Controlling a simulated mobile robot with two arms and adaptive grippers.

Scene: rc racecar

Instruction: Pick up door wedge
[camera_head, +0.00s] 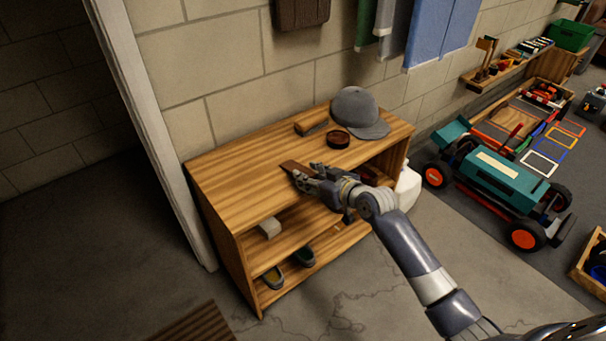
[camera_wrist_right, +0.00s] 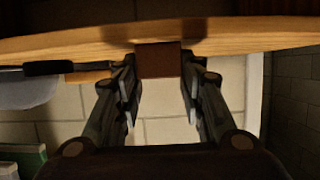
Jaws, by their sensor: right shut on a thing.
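The door wedge (camera_head: 292,166) is a small reddish-brown piece at the front edge of the wooden shelf's top (camera_head: 235,180). My right gripper (camera_head: 302,177) reaches in from the right and is shut on the wedge. In the right wrist view the wedge (camera_wrist_right: 158,60) shows as a brown block between the two fingers of the right gripper (camera_wrist_right: 158,78). The fingers hide part of it in the head view. I cannot tell whether it still touches the shelf top. My left gripper is not in view.
On the shelf top are a grey cap (camera_head: 357,108), a round dark dish (camera_head: 338,139) and a brush-like item (camera_head: 311,124). Lower shelves hold a pale block (camera_head: 269,227) and shoes (camera_head: 304,257). A teal toy car (camera_head: 500,180) stands right. Floor in front is clear.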

